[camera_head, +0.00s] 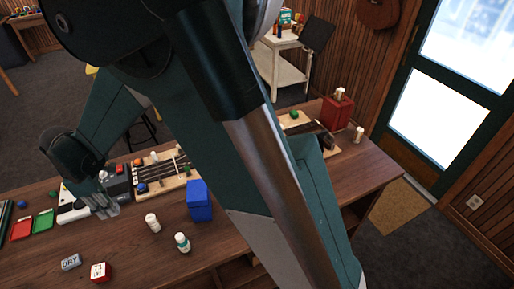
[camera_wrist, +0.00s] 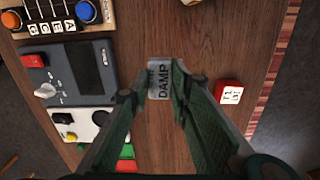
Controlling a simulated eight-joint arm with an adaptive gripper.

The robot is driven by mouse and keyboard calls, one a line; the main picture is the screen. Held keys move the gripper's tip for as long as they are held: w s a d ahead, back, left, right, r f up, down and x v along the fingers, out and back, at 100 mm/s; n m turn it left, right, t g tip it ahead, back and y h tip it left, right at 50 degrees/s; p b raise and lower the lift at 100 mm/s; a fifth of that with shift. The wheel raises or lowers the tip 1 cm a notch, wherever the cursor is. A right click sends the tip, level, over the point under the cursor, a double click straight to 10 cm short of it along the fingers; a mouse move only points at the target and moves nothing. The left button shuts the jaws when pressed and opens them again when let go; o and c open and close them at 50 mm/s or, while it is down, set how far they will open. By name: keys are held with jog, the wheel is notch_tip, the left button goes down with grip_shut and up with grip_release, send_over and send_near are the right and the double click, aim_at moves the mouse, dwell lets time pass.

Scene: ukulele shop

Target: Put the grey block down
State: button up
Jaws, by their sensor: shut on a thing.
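A grey block (camera_wrist: 160,80) with the word DAMP on it sits between the fingertips of my gripper (camera_wrist: 158,88) in the wrist view. My gripper is shut on it, with dark green fingers on either side. In the head view my gripper (camera_head: 103,203) points down at the left, beside the white pedal, with the grey end at its tip. How far the block is above the wooden table (camera_head: 125,262) is hard to tell. A second grey block (camera_head: 70,262), marked DRY, lies on the table near the front edge, apart from my gripper.
A red-and-white block (camera_head: 97,272) lies beside the DRY block. A white pedal (camera_head: 75,208) and green card (camera_head: 43,221) are close to my gripper. Bare wood shows in front.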

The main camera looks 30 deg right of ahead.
jog(key=w+d+m+b, duration=0.1)
jog(key=w+d+m, duration=0.3)
jog(key=w+d, duration=0.75)
jog(key=w+d+m, duration=0.4)
jog(key=d+m, duration=0.1)
jog(key=d, duration=1.4)
jog(key=d+m+b, duration=0.1)
jog(key=d+m, duration=0.7)
jog(key=d, duration=2.5)
jog(key=shift+w+d+r, duration=0.15)
jog(key=shift+w+d, duration=0.1)
jog(key=shift+f, duration=3.15)
